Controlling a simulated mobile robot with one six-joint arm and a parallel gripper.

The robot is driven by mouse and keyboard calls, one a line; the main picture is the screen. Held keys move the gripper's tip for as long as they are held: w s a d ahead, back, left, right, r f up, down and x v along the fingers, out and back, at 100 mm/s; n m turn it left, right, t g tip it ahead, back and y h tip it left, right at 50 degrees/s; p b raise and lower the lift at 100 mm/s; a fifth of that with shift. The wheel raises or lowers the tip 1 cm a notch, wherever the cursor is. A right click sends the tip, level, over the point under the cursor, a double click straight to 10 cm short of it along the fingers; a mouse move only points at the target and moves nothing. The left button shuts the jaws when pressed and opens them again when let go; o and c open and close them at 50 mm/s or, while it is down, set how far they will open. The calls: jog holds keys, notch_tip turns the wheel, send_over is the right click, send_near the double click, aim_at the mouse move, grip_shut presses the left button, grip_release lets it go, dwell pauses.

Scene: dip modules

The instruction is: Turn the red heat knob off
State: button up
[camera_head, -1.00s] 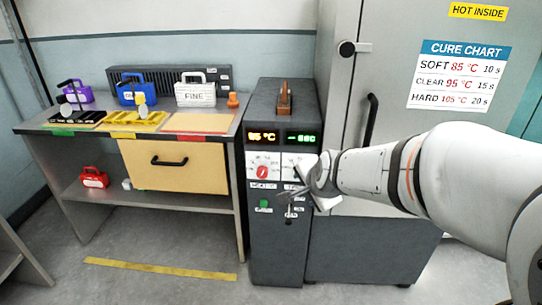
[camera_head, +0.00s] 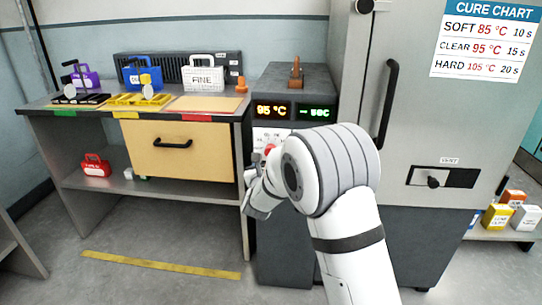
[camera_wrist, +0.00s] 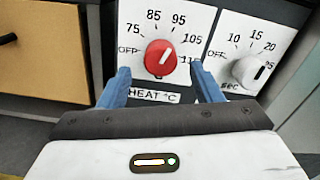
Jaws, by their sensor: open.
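The red heat knob (camera_wrist: 160,58) sits on a white dial plate in the wrist view, with OFF at its left and 75, 85, 95 and 105 around it. A short white mark shows on its face; I cannot tell surely which label it points at. A little of the knob shows in the head view (camera_head: 269,149), mostly hidden by my arm. My gripper (camera_wrist: 160,75) is open. Its two blue fingers stand left and right of the knob's lower part, apart from it as far as I can see. In the head view my gripper (camera_head: 257,192) is close to the machine's front.
A white seconds knob (camera_wrist: 250,72) is right of the right finger. The temperature display (camera_head: 272,109) reads 95 °C. The workbench drawer (camera_head: 170,145) stands left of the machine, a grey cabinet (camera_head: 405,95) right. Floor in front is clear.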

jog(key=w, duration=0.5)
jog(key=shift+w+d, duration=0.15)
jog(key=shift+w, duration=0.05)
jog(key=c, duration=1)
